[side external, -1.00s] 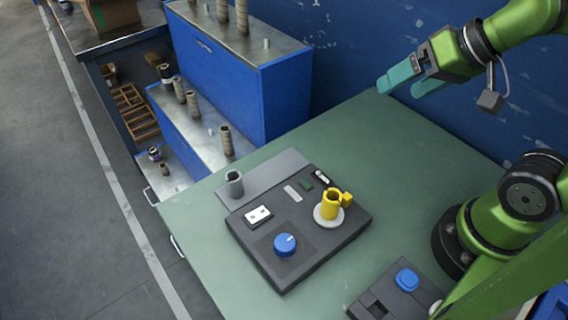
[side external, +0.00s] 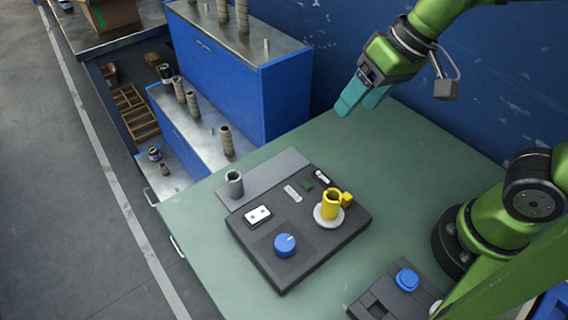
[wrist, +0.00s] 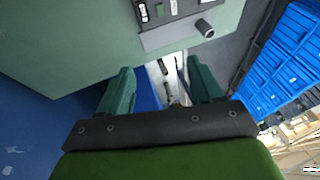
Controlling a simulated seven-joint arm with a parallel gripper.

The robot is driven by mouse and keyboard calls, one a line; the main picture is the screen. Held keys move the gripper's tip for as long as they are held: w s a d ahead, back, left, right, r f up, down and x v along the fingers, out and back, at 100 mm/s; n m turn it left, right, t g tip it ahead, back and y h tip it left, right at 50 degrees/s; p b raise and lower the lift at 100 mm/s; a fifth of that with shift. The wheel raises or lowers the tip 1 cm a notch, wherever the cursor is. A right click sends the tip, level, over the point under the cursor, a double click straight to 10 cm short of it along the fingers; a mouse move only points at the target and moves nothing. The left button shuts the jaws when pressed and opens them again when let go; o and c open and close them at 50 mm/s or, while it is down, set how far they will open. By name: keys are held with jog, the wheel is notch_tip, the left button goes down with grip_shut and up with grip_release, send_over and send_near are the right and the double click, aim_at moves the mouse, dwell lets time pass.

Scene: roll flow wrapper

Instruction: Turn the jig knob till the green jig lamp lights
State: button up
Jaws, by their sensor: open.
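The dark jig block (side external: 302,257) lies on the green bench top. Its round blue knob (side external: 285,245) has a white pointer mark and sits near the front corner. A small dark green rectangle (side external: 306,184) is at the jig's back edge; it looks unlit, and I cannot tell whether it is the lamp. A white panel (side external: 257,216) with small dark marks lies left of it. My gripper (side external: 358,97) is open and empty, high above the back of the bench, well apart from the knob. Its two teal fingers also show in the wrist view (wrist: 162,88), where the knob is out of sight.
A yellow cup-like part (side external: 331,204) stands on a white disc on the jig. A grey cylinder (side external: 234,183) stands on a grey plate behind it. A second dark block with a blue button (side external: 407,280) is at the front right. Blue cabinets (side external: 240,95) stand behind left.

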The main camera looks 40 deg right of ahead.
aim_at(285, 242)
jog(key=shift+w+a+f+n+g+h, duration=0.25)
jog(key=shift+a+f+n+g+h, duration=1.3)
jog(key=shift+a, duration=4.35)
jog(key=shift+w+a+f+n+g+h, duration=0.4)
jog(key=shift+a+n+g+h, duration=1.35)
jog(key=shift+a+n, duration=2.85)
jog(key=s+f+m, duration=0.1)
jog(key=f, duration=0.4)
jog(key=s+d+f, duration=0.1)
jog(key=s+f, duration=0.1)
jog(key=f, duration=0.3)
jog(key=s+f+m, duration=0.1)
jog(key=f, duration=0.4)
jog(key=shift+s+d+m+g+y, duration=0.3)
jog(key=shift+d+m, duration=0.05)
jog(key=c, duration=1)
